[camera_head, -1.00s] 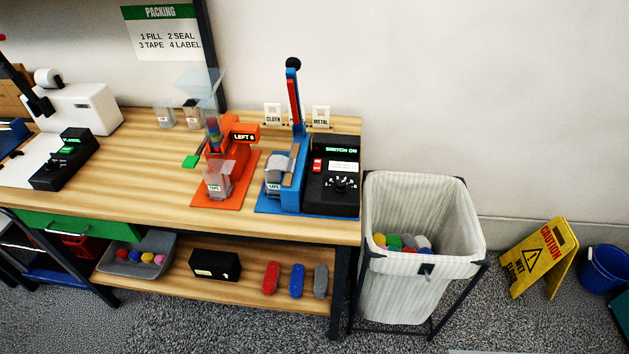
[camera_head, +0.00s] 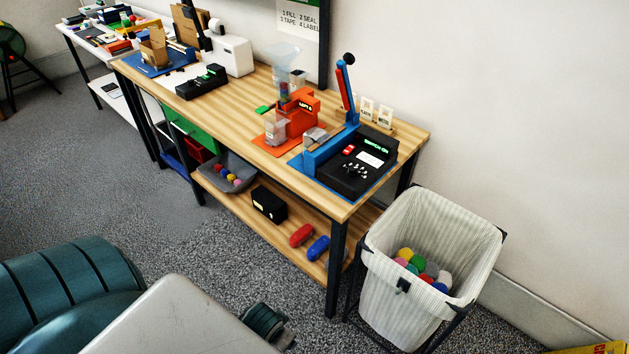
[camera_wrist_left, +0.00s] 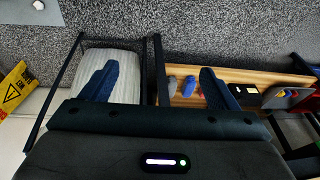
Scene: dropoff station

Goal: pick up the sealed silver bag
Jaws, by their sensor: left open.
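A small silver-grey bag (camera_head: 316,137) sits at the blue heat sealer (camera_head: 325,150) on the wooden bench, left of the black control box (camera_head: 357,165). It is small here, and I cannot tell whether it is sealed. My left gripper (camera_wrist_left: 158,88) shows in the left wrist view with its two blue fingers wide apart and nothing between them. The laundry-type bin and the lower shelf lie beyond the fingers. The silver bag is not visible in that view. My right gripper is in neither view.
The striped bin (camera_head: 400,285) with coloured balls stands right of the bench (camera_head: 222,110). An orange filling station (camera_head: 300,115) stands left of the sealer. The lower shelf (camera_head: 245,221) holds a grey tray (camera_head: 222,188), a black box (camera_head: 268,203) and coloured packs. Carpet is free in front.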

